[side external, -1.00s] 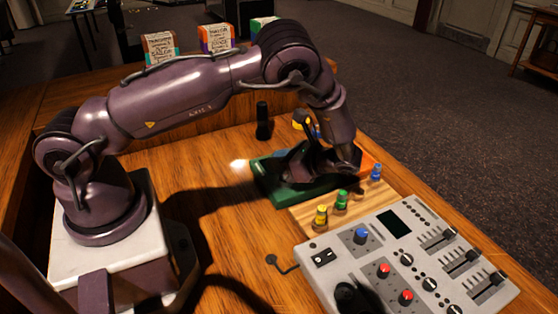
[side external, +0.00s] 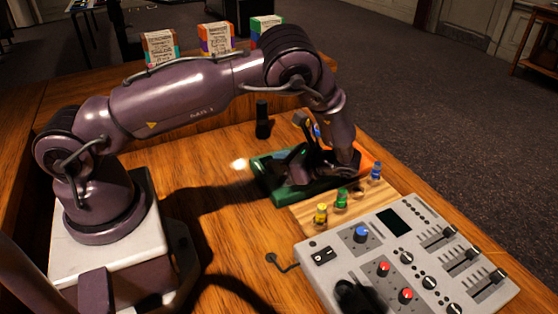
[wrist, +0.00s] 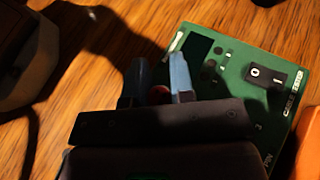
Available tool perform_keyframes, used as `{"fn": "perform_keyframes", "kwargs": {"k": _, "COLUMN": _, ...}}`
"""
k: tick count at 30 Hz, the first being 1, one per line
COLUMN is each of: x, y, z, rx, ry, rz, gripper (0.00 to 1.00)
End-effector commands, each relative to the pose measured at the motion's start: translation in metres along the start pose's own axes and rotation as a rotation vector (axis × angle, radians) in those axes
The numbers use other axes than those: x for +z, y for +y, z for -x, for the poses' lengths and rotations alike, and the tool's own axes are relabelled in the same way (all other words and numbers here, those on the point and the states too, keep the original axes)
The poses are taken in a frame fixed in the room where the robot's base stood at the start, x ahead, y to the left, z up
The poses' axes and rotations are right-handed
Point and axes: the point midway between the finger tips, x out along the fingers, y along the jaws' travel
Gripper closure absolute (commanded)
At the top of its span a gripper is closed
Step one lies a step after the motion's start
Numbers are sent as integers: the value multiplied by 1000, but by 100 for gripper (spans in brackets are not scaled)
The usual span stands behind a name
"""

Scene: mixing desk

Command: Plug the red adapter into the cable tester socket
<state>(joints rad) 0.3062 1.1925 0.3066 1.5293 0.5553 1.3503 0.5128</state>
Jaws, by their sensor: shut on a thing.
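The cable tester is a green box (side external: 268,178) behind the wooden adapter rack, partly covered by my gripper. In the wrist view its green face (wrist: 228,118) shows small dark holes and a black rocker switch marked 0 and 1. My gripper (wrist: 159,82) is shut on the red adapter (wrist: 158,95), of which only a small red part shows between the two blue-grey fingers. The fingers are over the tester's left edge in the wrist view. The adapter's lower end is hidden, and I cannot tell whether it touches a socket.
The wooden rack (side external: 302,220) holds yellow (side external: 321,213), green (side external: 342,199) and blue (side external: 376,171) adapters. A grey mixer (side external: 420,245) stands in front. An orange object (side external: 367,162) lies beside the tester.

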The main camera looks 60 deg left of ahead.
Motion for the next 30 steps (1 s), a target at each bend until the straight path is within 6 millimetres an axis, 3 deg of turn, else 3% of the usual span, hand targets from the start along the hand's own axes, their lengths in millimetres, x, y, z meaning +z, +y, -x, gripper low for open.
{"fn": "perform_keyframes", "kwargs": {"k": 4, "x": -3, "y": 0, "z": -1, "rx": 0, "ry": 0, "rz": 0, "gripper": 100}}
{"fn": "perform_keyframes", "kwargs": {"k": 5, "x": -3, "y": 0, "z": -1, "rx": 0, "ry": 1, "rz": 1, "gripper": 71}}
{"fn": "perform_keyframes", "kwargs": {"k": 6, "x": -2, "y": 0, "z": -1, "rx": 0, "ry": 1, "rz": 1, "gripper": 67}}
{"fn": "perform_keyframes", "kwargs": {"k": 16, "x": -3, "y": 0, "z": 3, "rx": -1, "ry": 1, "rz": 1, "gripper": 67}}
{"fn": "perform_keyframes", "kwargs": {"k": 30, "x": -3, "y": 0, "z": 40, "rx": -1, "ry": 1, "rz": 1, "gripper": 67}}
